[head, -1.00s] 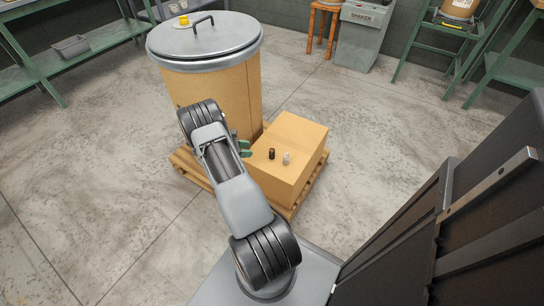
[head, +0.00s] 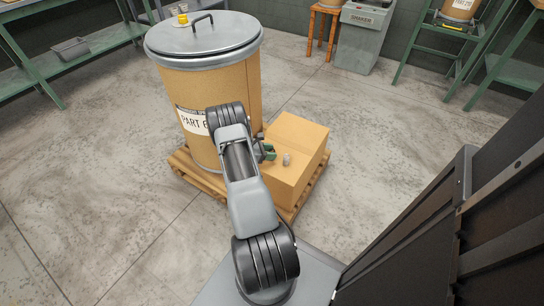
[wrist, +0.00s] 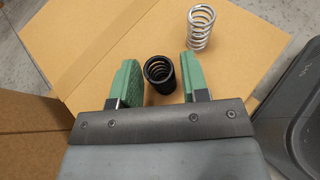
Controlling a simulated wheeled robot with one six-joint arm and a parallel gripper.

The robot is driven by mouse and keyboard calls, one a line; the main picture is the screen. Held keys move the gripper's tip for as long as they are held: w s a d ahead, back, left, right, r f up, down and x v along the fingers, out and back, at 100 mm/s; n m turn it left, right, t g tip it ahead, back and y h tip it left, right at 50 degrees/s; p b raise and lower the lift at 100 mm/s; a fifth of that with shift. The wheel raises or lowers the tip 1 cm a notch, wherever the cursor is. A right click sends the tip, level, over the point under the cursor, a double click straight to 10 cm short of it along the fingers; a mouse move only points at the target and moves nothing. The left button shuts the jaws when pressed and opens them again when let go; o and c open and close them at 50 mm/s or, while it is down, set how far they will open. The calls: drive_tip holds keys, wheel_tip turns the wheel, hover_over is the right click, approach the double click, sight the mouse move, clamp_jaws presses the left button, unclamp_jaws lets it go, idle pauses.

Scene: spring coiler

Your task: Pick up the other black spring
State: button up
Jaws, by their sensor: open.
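A black spring (wrist: 160,72) stands on the cardboard box (wrist: 90,70) and shows between my gripper's two green fingers in the wrist view. My gripper (wrist: 158,75) is open, with a finger on each side of the spring and small gaps beside it. In the head view my gripper (head: 267,151) is over the box (head: 301,130), and it hides the black spring. A silver spring (wrist: 201,28) stands just beyond the right finger, and it also shows in the head view (head: 287,159).
A large drum (head: 235,100) labelled "PART 6" stands left of the box on a wooden pallet (head: 203,178). The drum's grey lid (head: 215,45) carries a handle and small yellow items. A dark grey object (wrist: 292,115) is at the right of the wrist view.

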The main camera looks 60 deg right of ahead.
drive_tip(key=x, duration=0.3)
drive_tip(key=shift+b, duration=0.3)
drive_tip(key=shift+w, duration=0.1)
drive_tip(key=c, duration=0.7)
drive_tip(key=shift+r, duration=0.15)
